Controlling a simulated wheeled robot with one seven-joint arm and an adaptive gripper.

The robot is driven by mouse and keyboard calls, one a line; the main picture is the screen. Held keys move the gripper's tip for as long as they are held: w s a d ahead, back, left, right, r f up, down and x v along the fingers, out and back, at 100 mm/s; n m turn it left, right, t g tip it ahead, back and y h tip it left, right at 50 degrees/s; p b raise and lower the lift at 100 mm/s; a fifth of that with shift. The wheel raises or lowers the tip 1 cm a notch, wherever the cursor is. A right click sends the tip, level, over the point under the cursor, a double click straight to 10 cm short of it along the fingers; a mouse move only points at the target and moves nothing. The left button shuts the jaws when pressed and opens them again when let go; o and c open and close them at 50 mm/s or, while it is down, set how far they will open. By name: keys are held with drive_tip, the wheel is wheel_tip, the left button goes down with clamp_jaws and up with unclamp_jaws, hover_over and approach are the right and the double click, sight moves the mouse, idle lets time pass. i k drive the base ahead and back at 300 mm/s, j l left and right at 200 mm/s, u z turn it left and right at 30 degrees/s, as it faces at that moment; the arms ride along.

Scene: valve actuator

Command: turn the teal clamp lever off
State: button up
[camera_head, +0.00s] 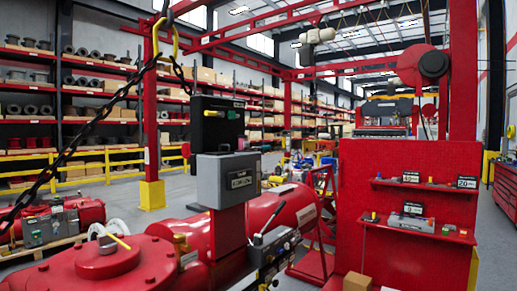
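A red valve actuator (100,266) fills the lower left and centre, with a grey and black control box stack on it. A small green-teal part (233,115) sticks out to the right from the upper black box (205,122). A dark lever (268,220) stands tilted up to the right on a manifold block (275,252) at the actuator's right side. I cannot tell for sure which part is the teal clamp lever, or its position. My gripper is not in view.
A red panel (425,160) with small shelves stands to the right. A cardboard box (357,282) sits low in front of it. A dark chain (92,125) hangs across the left. Grey floor shows at the far right.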

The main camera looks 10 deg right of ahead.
sight(254, 149)
drive_tip(key=i+l, duration=0.15)
drive_tip(key=i, duration=0.2)
drive_tip(key=i+l, duration=0.15)
drive_tip(key=i, duration=0.25)
drive_tip(key=i+l, duration=0.15)
drive_tip(key=i, duration=0.2)
